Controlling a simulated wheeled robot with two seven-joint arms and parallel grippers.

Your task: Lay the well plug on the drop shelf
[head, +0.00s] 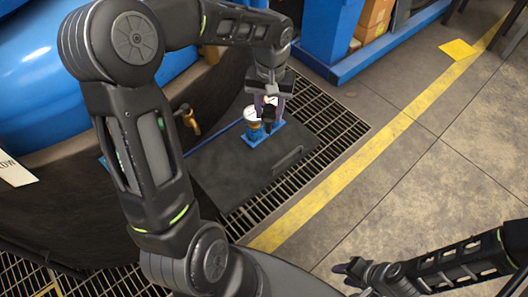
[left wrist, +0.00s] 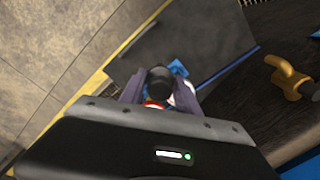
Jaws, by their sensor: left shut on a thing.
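My left gripper (head: 267,104) is shut on a small black piece, which looks like the well plug (head: 268,114), above a small blue base. In the left wrist view the plug (left wrist: 159,82) shows as a black round end between the two fingers, with a red and white part close by. Fingers hide some of it. I cannot tell whether it touches the blue base. A dark flat panel with a slot, perhaps the drop shelf (head: 225,175), lies below; it also shows in the left wrist view (left wrist: 205,35). My right gripper (head: 355,270) is low at right, its opening unclear.
A gauge with a white face (head: 251,114) stands on the blue base (head: 262,135), close beside my left gripper. A brass tap (head: 188,119) is to the left, below a large blue tank (head: 40,75). Floor grating (head: 325,115) surrounds the panel; open floor (head: 420,180) lies right.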

